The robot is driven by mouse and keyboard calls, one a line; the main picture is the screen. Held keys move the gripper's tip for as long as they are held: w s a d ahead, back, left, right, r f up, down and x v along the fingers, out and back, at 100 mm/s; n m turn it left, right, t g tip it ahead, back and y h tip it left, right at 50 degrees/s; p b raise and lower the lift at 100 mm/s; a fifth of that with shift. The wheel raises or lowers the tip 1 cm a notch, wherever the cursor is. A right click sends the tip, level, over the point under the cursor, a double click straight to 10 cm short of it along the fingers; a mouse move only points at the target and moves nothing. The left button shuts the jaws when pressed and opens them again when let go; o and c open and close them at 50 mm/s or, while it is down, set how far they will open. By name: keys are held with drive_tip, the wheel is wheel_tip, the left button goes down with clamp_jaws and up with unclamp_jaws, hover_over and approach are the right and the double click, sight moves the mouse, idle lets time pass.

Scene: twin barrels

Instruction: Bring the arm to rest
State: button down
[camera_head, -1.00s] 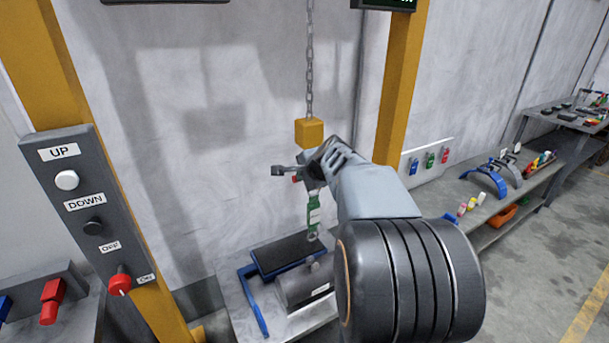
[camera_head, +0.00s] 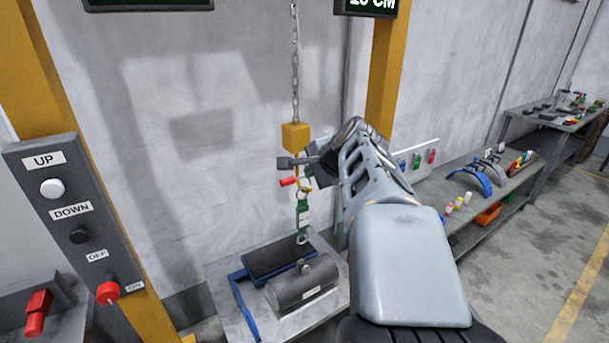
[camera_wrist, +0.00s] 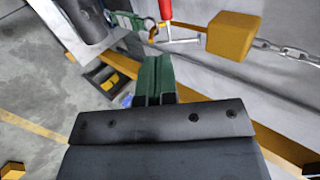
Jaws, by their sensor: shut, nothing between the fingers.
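My gripper (camera_wrist: 154,80) shows in the wrist view as two green-padded fingers pressed together, with nothing between them. In the head view my grey arm reaches up from the lower right, and its dark wrist end is beside the hanging chain's yellow block (camera_head: 296,136). The fingertips are hard to make out there. Below the block hang a red-handled piece (camera_head: 288,181) and a green tag or strap (camera_head: 303,216) with a ring at its lower end. In the wrist view the yellow block (camera_wrist: 233,36) and red handle (camera_wrist: 165,10) are beyond the fingers, apart from them.
A dark barrel-like cylinder (camera_head: 303,288) and a black pad in a blue frame (camera_head: 238,300) rest on the low table below. A control panel (camera_head: 75,220) stands left on a yellow post. A shelf with a blue arch (camera_head: 470,181) is right. Floor is open at far right.

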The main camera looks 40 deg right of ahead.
drive_tip(key=s+a+f+n+g, duration=0.2)
drive_tip(key=s+a+f+n, duration=0.1)
drive_tip(key=f+n, duration=0.15)
drive_tip(key=s+a+f+n+g, duration=0.2)
drive_tip(key=s+f+n, duration=0.15)
drive_tip(key=f, duration=0.25)
drive_tip(key=s+a+f+n+g, duration=0.1)
drive_tip(key=s+a+f+n, duration=0.1)
drive_tip(key=a+f+n, duration=0.2)
drive_tip(key=s+a+f+n+g, duration=0.1)
drive_tip(key=s+a+f+n, duration=0.1)
drive_tip(key=a+n, duration=0.4)
drive_tip(key=a+f, duration=0.1)
drive_tip(key=a, duration=0.2)
drive_tip(key=shift+s+a+f+n+y, duration=0.2)
drive_tip(key=shift+a+f+n+y, duration=0.1)
drive_tip(key=shift+a+f+n, duration=0.1)
drive_tip(key=c, duration=1.8)
unclamp_jaws()
